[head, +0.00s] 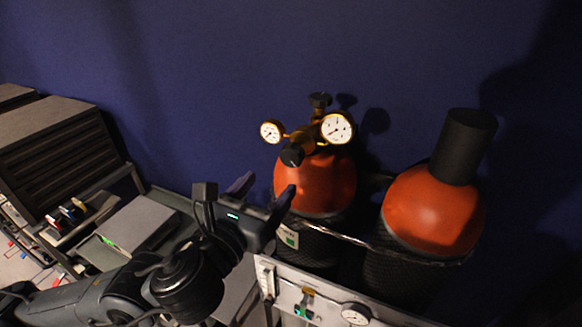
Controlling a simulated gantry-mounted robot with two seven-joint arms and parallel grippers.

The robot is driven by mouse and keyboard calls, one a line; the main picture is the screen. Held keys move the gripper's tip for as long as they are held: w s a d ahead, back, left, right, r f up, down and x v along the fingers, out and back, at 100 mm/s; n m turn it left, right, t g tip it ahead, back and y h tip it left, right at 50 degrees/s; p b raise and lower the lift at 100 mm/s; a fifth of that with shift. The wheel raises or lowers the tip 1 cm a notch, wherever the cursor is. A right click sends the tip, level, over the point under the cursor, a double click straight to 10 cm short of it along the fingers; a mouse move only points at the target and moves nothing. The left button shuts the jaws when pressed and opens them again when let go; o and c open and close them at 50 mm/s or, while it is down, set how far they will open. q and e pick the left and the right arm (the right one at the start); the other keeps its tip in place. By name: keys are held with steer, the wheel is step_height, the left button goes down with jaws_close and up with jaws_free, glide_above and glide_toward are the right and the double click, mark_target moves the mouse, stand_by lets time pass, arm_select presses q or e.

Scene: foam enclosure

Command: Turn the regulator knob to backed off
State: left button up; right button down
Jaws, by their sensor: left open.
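The regulator (307,137) is brass with two white dial gauges and sits on top of the left orange cylinder (318,185). A black regulator knob (292,155) sticks out at its front, below and between the gauges. Another black knob (320,100) is at the top of the regulator. My left gripper (264,190) is open and empty, its two dark fingers pointing up toward the knob from the lower left. The fingertips are apart from the knob. Which way the knob is set cannot be told. My right gripper is not in view.
A second orange cylinder (432,212) with a black cap (464,146) stands at the right. A metal rail (352,241) runs across both cylinders. A pale panel (290,290) with a gauge is below. Shelving (50,140) stands at the left; the blue wall is behind.

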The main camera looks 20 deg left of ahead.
mark_target(289, 160)
arm_select(q)
steer(key=w, duration=0.3)
steer(key=w+p, duration=0.1)
steer(key=w, duration=0.6)
steer(key=shift+w+d+r, duration=0.2)
steer(key=shift+w+d, duration=0.15)
steer(key=shift+d, duration=0.05)
steer(key=shift+c, duration=0.4)
steer(key=c, duration=0.9)
